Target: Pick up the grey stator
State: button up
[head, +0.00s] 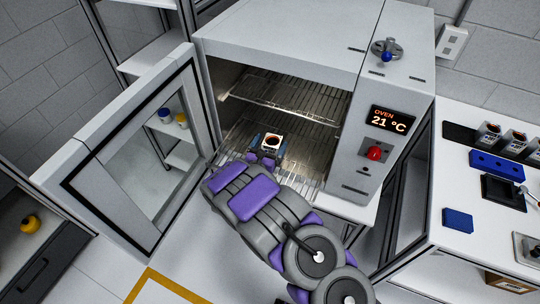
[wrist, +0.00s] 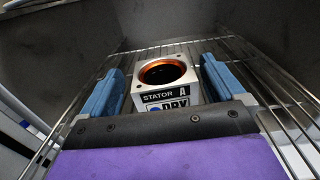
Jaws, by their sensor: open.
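The grey stator (wrist: 163,88) is a light grey square block with a round bore ringed in copper, labelled "STATOR A" and "DRY". It sits on the lower wire rack inside the open oven, and it shows small in the head view (head: 272,141). My gripper (wrist: 162,67) is open, with one blue finger on each side of the stator. Gaps show between the fingers and the block. The gripper's dark palm edge hides the lower part of the stator's front. In the head view my gripper (head: 270,145) is inside the oven mouth.
The oven (head: 280,38) has its door (head: 75,188) swung open to the left, and its display (head: 391,121) reads 21 °C. An upper wire rack (head: 300,97) lies above and behind.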

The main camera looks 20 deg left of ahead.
jog(key=shift+w+a+f, duration=0.15)
jog(key=shift+w+a, duration=0.4)
jog(key=shift+d, duration=0.6)
jog(key=shift+d+r, duration=0.35)
jog(key=shift+d, duration=0.25)
jog(key=shift+c, duration=2)
jog(key=shift+s+a+f, duration=0.1)
jog(key=shift+a+f, duration=0.15)
jog(key=shift+a, duration=0.65)
jog(key=c, duration=0.6)
jog(key=shift+d, duration=0.55)
jog(key=c, duration=0.5)
jog(key=shift+c, duration=0.2)
jog(key=shift+a+r, duration=0.15)
jog(key=shift+r, duration=0.05)
